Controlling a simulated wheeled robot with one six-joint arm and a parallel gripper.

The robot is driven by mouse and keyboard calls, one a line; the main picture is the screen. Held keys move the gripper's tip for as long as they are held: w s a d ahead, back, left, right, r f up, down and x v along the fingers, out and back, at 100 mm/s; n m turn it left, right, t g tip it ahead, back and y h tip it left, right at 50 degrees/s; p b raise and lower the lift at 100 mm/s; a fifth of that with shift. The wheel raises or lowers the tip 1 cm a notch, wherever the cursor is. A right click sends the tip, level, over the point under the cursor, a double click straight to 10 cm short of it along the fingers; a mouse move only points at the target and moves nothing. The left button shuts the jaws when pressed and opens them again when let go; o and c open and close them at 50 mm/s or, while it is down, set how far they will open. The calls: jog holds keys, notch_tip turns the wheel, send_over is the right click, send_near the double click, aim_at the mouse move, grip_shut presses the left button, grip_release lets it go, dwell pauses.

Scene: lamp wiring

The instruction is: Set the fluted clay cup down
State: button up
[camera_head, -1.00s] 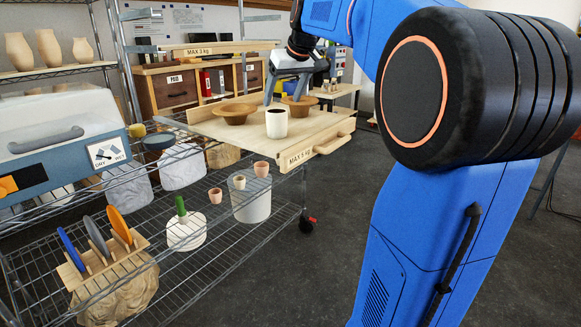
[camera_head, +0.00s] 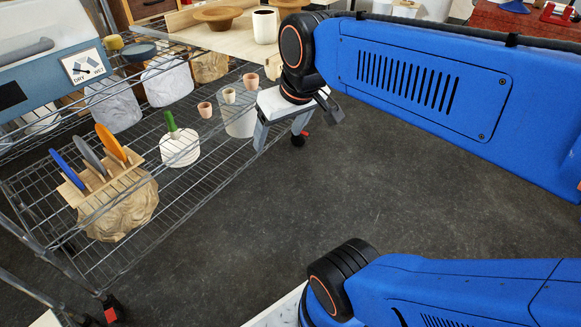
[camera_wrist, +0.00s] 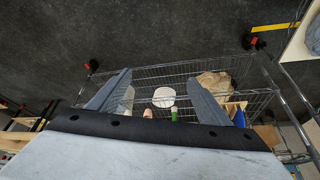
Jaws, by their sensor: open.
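Several small clay cups stand on the wire rack in the head view: one at the left (camera_head: 205,109), a paler one in the middle (camera_head: 229,95) and one at the right (camera_head: 251,81). I cannot tell which is fluted. A white cup with a dark inside (camera_head: 265,25) stands on the wooden board above. My gripper (camera_head: 278,142) is open and empty, pointing down beside the rack's right end, near a pale bucket (camera_head: 240,124). In the wrist view, a pinkish cup (camera_wrist: 147,112) shows between the open fingers, beyond and below them.
A brown bowl (camera_head: 217,16) is on the board (camera_head: 205,38). The dark floor (camera_head: 235,225) is clear.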

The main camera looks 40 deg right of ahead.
jog(key=s+a+f, duration=0.1)
jog(key=s+f, duration=0.4)
jog(key=f, duration=0.1)
jog(key=shift+s+f, duration=0.2)
jog(key=shift+s, duration=0.2)
dwell(0.8)
